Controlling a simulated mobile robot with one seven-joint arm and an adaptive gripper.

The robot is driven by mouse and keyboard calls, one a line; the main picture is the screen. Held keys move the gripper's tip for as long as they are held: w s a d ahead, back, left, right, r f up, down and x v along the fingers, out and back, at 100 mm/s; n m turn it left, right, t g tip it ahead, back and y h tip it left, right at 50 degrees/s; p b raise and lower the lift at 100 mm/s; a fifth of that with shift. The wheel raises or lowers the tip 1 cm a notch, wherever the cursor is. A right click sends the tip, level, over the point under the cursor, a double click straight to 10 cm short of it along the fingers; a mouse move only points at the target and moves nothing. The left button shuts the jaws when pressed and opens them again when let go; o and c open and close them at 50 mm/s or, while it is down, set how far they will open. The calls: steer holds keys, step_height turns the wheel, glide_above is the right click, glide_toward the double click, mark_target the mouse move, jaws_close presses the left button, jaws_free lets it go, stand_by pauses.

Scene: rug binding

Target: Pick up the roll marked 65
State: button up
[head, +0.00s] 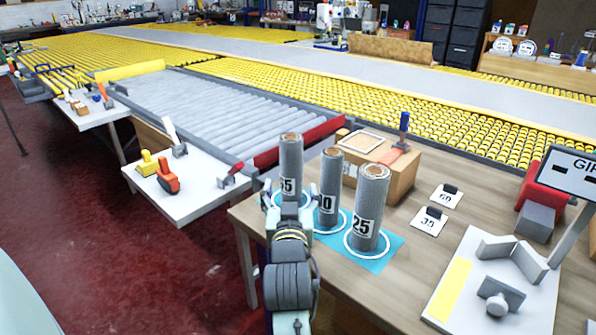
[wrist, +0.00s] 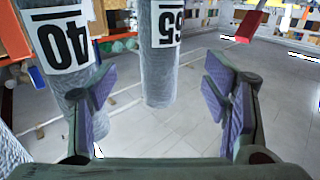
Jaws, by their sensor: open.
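The roll marked 65 (head: 291,157) is a grey upright cylinder, leftmost of three in the head view; my gripper hides its lower part. In the wrist view, roll 65 (wrist: 158,85) shows between the spread fingers, apart from both pads. My gripper (head: 285,203) is open and empty in front of this roll; its padded fingers also show in the wrist view (wrist: 160,98). The roll marked 40 (wrist: 62,45) is close to the left finger in the wrist view; whether they touch is unclear. It is the middle roll (head: 330,175) in the head view.
The roll marked 25 (head: 368,205) stands to the right on the blue mat (head: 391,250) with white rings. A cardboard box (head: 402,175) is behind the rolls. Small number cards (head: 430,222) lie to the right on the wooden table (head: 365,293).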

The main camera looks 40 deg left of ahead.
mark_target(291, 174)
steer(key=x, duration=0.3)
steer(key=shift+w+a+r+p, duration=0.1)
steer(key=shift+w+a+p, duration=0.15)
steer(key=shift+a+p, duration=0.1)
steer(key=p+x, duration=0.2)
steer(key=x, duration=0.2)
steer(key=shift+w+a+r, duration=0.1)
steer(key=shift+w, duration=0.35)
steer(key=shift+w+a, duration=0.2)
steer(key=shift+w, duration=0.1)
steer(key=c, duration=1.3)
